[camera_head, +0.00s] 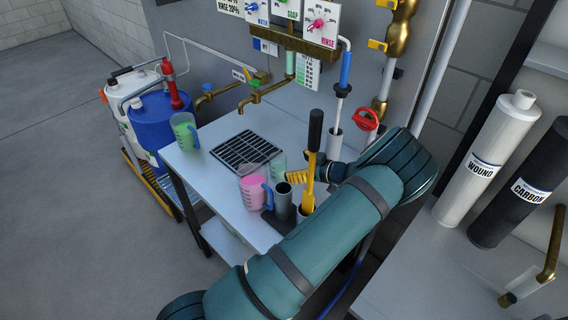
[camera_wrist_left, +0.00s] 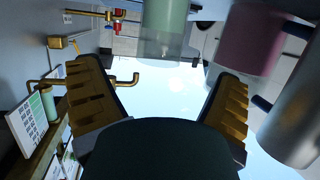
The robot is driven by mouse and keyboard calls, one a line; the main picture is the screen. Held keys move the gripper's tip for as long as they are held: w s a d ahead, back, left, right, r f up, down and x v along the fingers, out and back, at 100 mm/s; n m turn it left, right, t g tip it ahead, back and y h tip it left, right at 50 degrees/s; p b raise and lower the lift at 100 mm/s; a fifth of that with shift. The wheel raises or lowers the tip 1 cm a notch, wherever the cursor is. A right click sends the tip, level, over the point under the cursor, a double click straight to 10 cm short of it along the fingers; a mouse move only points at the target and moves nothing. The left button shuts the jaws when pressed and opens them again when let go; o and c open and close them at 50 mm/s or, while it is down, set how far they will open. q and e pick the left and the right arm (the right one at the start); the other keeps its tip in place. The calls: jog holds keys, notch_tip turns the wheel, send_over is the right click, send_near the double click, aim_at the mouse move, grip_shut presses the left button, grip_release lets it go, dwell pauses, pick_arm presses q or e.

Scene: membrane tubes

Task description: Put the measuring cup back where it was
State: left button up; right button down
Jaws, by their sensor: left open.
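A pale green clear measuring cup (camera_head: 278,164) stands on the white bench beside the drain grate, partly hidden behind a pink cup (camera_head: 250,190) with a blue handle. Another green cup (camera_head: 184,132) with a blue handle stands at the bench's left end. My left gripper (camera_head: 303,174) is low over the bench, just right of the pale green cup. In the left wrist view its brass fingers (camera_wrist_left: 158,74) are spread and empty. A green cup (camera_wrist_left: 165,25) shows ahead of them, with the pink cup (camera_wrist_left: 252,38) to its right. The task does not say which cup is meant.
Grey tubes (camera_head: 283,200) stand close to the gripper, one holding a yellow tool with a black handle (camera_head: 315,130). The drain grate (camera_head: 246,148) lies below a brass tap (camera_head: 252,98). The bench (camera_head: 215,185) is clear at left front.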

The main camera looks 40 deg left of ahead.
pick_arm(q)
jog(key=shift+v, duration=2.25)
